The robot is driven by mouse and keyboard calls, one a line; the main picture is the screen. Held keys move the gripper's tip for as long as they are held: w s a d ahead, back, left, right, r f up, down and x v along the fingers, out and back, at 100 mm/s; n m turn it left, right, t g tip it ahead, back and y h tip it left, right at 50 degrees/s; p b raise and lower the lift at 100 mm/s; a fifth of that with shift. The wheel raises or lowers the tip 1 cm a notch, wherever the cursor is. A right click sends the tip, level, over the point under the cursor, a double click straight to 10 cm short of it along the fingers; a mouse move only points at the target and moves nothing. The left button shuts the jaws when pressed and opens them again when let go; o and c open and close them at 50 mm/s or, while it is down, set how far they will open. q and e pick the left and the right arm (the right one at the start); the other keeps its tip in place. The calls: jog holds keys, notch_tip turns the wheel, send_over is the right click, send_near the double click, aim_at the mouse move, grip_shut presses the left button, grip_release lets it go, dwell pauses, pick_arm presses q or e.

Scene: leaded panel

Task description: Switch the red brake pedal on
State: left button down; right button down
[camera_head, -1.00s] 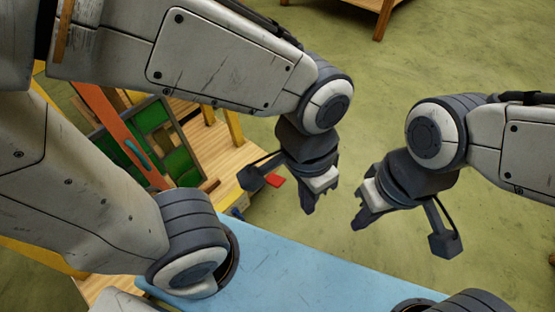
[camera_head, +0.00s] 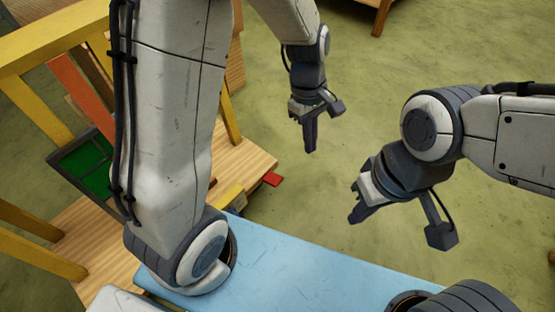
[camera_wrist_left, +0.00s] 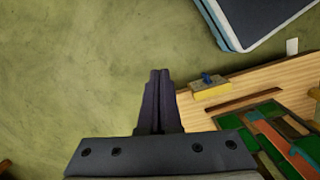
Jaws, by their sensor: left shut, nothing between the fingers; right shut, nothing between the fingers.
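The small red pedal (camera_head: 273,180) sticks out from the edge of the wooden board in the head view. I cannot tell its setting; I do not make it out in the left wrist view. My left gripper (camera_head: 310,149) is shut and empty, beyond the pedal and a little to its right, apart from it. Its closed fingers also show in the left wrist view (camera_wrist_left: 160,76), over green floor beside the board. My right gripper (camera_head: 356,212) is shut and empty, further right over the floor.
The wooden board (camera_head: 248,162) carries a green leaded panel (camera_head: 84,165), mostly hidden by my left arm. A yellow block with a blue lever (camera_wrist_left: 211,88) sits at the board's edge. Yellow rails (camera_head: 35,112) stand at left. Green floor (camera_head: 420,45) is open at right.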

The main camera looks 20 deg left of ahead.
pick_arm(q)
jog(key=w+a+f+n+h, duration=0.1)
jog(key=w+a+f+n, duration=0.55)
jog(key=f+n, duration=0.2)
jog(key=n+h, duration=0.1)
jog(key=n, duration=1.1)
send_over(276, 180)
jog(key=w+a, duration=0.2)
jog(key=a, duration=0.4)
notch_tip(276, 180, down, 11)
jog(key=shift+w+a+r+b, duration=0.1)
jog(key=shift+r+b, duration=0.15)
jog(key=shift+b, duration=0.05)
jog(key=b+x, duration=0.8)
jog(key=x, duration=0.6)
jog(key=shift+d+r, duration=0.1)
jog(key=shift+d, duration=0.15)
